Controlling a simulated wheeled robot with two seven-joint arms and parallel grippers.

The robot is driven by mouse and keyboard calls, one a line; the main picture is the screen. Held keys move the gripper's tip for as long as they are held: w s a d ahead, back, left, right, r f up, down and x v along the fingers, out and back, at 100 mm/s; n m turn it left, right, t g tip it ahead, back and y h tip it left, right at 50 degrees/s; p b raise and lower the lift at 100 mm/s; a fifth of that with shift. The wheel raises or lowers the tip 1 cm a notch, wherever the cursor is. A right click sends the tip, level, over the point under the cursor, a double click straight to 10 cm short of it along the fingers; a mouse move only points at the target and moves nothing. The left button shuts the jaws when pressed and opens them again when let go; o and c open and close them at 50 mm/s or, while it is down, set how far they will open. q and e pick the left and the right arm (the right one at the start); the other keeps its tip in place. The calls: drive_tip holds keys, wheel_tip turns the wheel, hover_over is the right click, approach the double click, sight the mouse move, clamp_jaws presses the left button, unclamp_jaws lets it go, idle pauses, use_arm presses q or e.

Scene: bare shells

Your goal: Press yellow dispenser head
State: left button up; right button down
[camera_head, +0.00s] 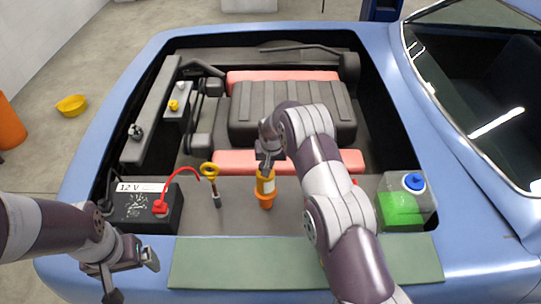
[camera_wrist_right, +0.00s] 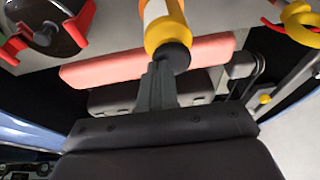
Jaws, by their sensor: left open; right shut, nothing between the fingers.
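An orange-and-yellow bottle (camera_head: 266,186) with a pale label stands upright in the engine bay, on the grey ledge behind the green mat. In the right wrist view its yellow top (camera_wrist_right: 163,35) ends in a dark round tip (camera_wrist_right: 175,56). My right gripper (camera_head: 266,164) is shut and empty, directly over the bottle. In the right wrist view its fingertips (camera_wrist_right: 158,70) are at the dark tip; I cannot tell whether they touch it. The gripper partly hides the bottle's top in the head view. My left gripper (camera_head: 128,281) is open and empty at the lower left, near the car's front edge.
A black 12 V battery (camera_head: 143,208) with a red cable stands left of the bottle. A yellow ring-handled dipstick (camera_head: 211,171) is close beside it. A tank of green fluid with a blue cap (camera_head: 413,181) stands right. The green mat (camera_head: 230,262) is clear.

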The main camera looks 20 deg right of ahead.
wheel_tip(320, 180, up, 5)
drive_tip(key=shift+d+f+p, duration=0.15)
drive_tip(key=shift+f+p, duration=0.05)
drive_tip(key=shift+p, duration=0.85)
drive_tip(key=b, duration=0.3)
wheel_tip(320, 180, up, 8)
drive_tip(key=b, duration=0.2)
hover_over(271, 175)
drive_tip(key=s, duration=0.2)
drive_tip(key=shift+s+a+r, duration=0.2)
drive_tip(key=shift+r, duration=0.3)
